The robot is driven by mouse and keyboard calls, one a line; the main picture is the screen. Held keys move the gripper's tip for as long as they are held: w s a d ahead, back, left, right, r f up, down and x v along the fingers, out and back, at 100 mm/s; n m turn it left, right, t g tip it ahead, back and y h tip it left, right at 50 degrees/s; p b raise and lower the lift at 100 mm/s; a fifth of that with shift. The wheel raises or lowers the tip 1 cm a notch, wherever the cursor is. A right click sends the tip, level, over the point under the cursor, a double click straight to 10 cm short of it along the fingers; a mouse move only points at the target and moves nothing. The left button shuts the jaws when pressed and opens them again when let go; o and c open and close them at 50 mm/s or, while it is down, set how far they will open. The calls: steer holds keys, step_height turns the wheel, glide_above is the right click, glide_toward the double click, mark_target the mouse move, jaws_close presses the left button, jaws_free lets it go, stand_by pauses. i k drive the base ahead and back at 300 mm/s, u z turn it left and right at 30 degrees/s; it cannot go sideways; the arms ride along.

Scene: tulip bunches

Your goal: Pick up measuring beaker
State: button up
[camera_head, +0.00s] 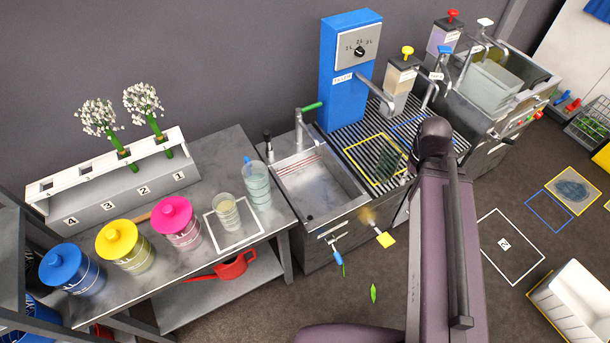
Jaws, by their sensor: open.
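A clear beaker (227,213) stands upright inside a white square outline on the grey table (221,169), near its front right corner. It looks to have markings and pale yellowish contents, too small to read. Just behind it and to its right stands a taller clear vessel (257,186) with a blue piece at its rim. I cannot tell for certain which of the two is the measuring beaker. My purple arm rises in the right half of the view, well to the right of both. My gripper's fingers do not show, and nothing is seen touching either vessel.
Pink (176,223), yellow (124,246) and blue (72,270) lidded jars line the table's front, left of the beaker. Behind stands a rack (113,182) with white flowers. A metal sink (319,186) adjoins at right. A red watering can (233,265) is on the lower shelf.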

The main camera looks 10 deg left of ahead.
mark_target(224, 205)
steer(key=z, duration=1.1)
steer(key=k, duration=0.1)
steer(key=u, duration=2.85)
steer(key=k, duration=0.55)
steer(key=z, duration=0.25)
steer(key=i, duration=0.4)
steer(key=u, duration=0.1)
